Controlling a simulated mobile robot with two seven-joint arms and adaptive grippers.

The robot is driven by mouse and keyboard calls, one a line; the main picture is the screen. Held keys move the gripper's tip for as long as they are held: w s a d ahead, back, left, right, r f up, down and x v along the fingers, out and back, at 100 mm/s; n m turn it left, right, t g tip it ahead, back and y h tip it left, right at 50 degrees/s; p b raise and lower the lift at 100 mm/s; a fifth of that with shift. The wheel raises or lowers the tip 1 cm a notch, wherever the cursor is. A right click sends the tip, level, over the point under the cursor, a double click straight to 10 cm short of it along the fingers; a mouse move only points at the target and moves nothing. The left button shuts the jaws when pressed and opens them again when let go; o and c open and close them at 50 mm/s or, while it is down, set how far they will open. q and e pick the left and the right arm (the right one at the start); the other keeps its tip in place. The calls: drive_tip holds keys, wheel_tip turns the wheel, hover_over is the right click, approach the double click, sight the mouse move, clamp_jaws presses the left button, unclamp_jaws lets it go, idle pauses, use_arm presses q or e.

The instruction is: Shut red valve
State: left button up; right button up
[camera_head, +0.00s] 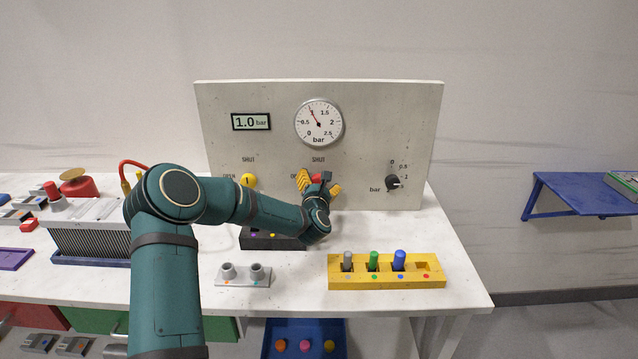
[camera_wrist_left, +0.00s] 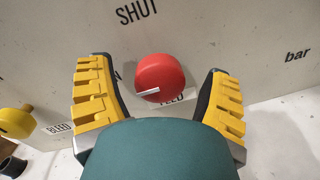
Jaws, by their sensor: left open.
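The red valve (camera_head: 316,178) is a round knob low on the upright panel, under a SHUT label, mostly hidden by my gripper in the head view. In the left wrist view the red valve (camera_wrist_left: 160,72) shows whole, with a white pointer line on its lower left, toward the left finger. My left gripper (camera_head: 319,184) is open in front of the panel. Its yellow fingers in the left wrist view (camera_wrist_left: 160,85) stand on either side of the valve, with gaps on both sides. I cannot tell how far the fingertips are from the panel. My right gripper is not in view.
The yellow valve (camera_head: 248,180) is left of the red one. A black knob (camera_head: 392,182) is at right. The gauge (camera_head: 319,122) and display (camera_head: 251,122) read about 1.0 bar. A yellow block (camera_head: 380,283) with coloured pegs stands in front on the white table.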

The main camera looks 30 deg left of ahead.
use_arm(q)
drive_tip(key=shift+w+a, duration=0.15)
drive_tip(key=shift+w, duration=0.15)
drive_tip(key=c, duration=1.2)
drive_tip(key=shift+m, duration=0.3)
drive_tip(key=m, duration=0.3)
drive_tip(key=shift+r+m, duration=0.1)
drive_tip(key=shift+m, duration=0.2)
drive_tip(key=m, duration=0.4)
drive_tip(key=shift+g, duration=0.3)
drive_tip(key=m, duration=0.4)
drive_tip(key=shift+m+g, duration=0.3)
drive_tip(key=shift+f+m+y, duration=0.2)
drive_tip(key=shift+m+y, duration=0.1)
drive_tip(key=shift+m, duration=1.8)
